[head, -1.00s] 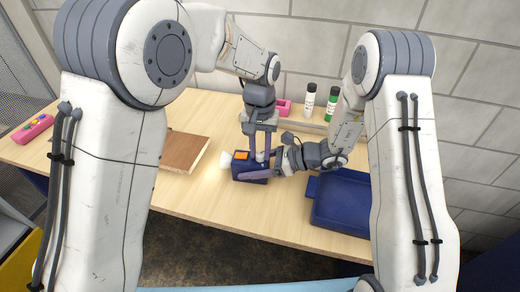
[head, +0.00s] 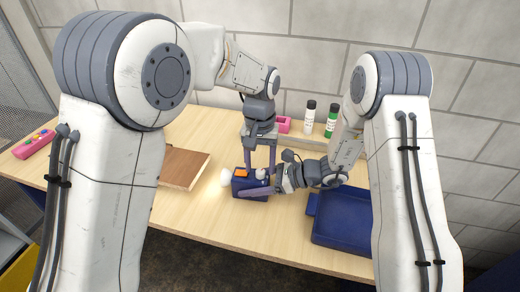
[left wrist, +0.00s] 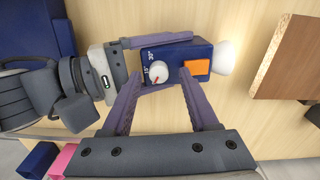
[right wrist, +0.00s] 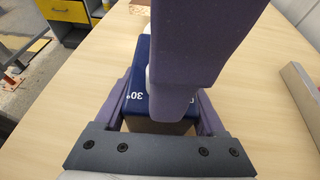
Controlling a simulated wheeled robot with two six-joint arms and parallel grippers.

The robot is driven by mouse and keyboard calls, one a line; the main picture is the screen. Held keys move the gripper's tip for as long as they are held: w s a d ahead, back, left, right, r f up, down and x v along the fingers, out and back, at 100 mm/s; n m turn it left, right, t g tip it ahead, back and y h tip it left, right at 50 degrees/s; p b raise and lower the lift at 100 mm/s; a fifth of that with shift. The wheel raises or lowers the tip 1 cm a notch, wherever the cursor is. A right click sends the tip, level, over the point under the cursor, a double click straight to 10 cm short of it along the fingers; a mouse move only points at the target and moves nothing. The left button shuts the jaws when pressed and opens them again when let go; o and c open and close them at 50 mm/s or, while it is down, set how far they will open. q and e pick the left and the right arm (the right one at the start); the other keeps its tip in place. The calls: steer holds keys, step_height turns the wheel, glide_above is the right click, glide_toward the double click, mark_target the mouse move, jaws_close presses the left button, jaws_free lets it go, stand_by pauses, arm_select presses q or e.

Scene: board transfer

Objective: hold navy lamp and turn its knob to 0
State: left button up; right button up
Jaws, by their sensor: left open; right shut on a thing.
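The navy lamp (head: 252,192) stands on the table, its white bulb end (left wrist: 222,57) to one side and an orange button (left wrist: 196,68) on top. Its white knob (left wrist: 159,73) has a red mark pointing to the lower left in the left wrist view, where printed 15° and 30° show beside it; the exact setting is unclear. My right gripper (left wrist: 180,62) is shut on the lamp body, a finger along each side. My left gripper (head: 261,160) is open above the lamp, its fingers apart either side of the knob. One left finger blocks the knob in the right wrist view.
A wooden board (head: 184,168) lies left of the lamp. A navy tray (head: 342,234) is to the right. A pink holder (head: 284,124) and two bottles (head: 310,115) stand behind. A pink panel with coloured buttons (head: 34,144) is at the far left.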

mark_target(260, 171)
arm_select(q)
step_height(260, 171, up, 11)
stand_by(0.3)
arm_select(e)
steer(key=o, duration=1.6)
steer(key=shift+c, duration=0.2)
steer(key=shift+d+r, duration=0.1)
